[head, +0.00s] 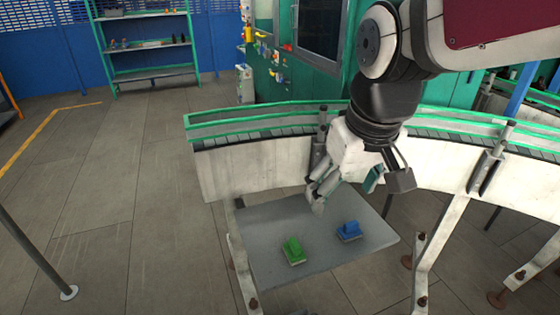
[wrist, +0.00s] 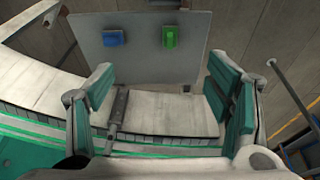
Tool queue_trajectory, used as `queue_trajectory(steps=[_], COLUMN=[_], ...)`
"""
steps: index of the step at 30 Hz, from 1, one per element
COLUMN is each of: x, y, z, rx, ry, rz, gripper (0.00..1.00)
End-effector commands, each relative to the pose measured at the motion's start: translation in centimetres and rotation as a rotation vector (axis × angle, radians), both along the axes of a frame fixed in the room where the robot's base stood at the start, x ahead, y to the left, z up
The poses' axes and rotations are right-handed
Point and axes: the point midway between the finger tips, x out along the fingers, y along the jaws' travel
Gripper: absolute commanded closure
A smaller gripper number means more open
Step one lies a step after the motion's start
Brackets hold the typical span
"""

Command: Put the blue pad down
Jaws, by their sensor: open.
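The blue pad (head: 349,231) rests on a grey tray-like table (head: 280,215), toward its right side. A green pad (head: 293,251) lies on the same surface, to the left and nearer. My gripper (head: 318,198) hangs above the table's far edge, apart from both pads. In the wrist view the jaws (wrist: 165,95) are spread wide with nothing between them. There the blue pad (wrist: 114,38) and the green pad (wrist: 170,37) show beyond the fingertips on the grey table (wrist: 140,62).
A curved conveyor (head: 250,172) with green rails runs behind the table and under my arm. A green-framed shelf (head: 150,50) stands at the back left. The floor (head: 90,190) at the left is open, apart from a dark post (head: 35,253).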

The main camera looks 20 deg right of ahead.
Motion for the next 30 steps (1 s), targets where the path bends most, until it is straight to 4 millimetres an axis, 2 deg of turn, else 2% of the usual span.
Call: queue_trajectory(steps=[1, 3, 6, 10, 15, 30], x=[-1.5, -3.4, -5.4, -7.0, -7.6, -7.6], y=[0.9, 1.7, 2.6, 3.1, 3.3, 3.3], z=[0.5, 0.8, 0.9, 0.8, 0.7, 0.7], rx=[0.004, 0.012, 0.023, 0.035, 0.040, 0.040], ry=[-0.027, -0.051, -0.079, -0.100, -0.105, -0.105], rz=[0.004, 0.004, 0.003, 0.000, -0.002, -0.002], gripper=[0.27, 0.27, 0.27, 0.27, 0.27, 0.27])
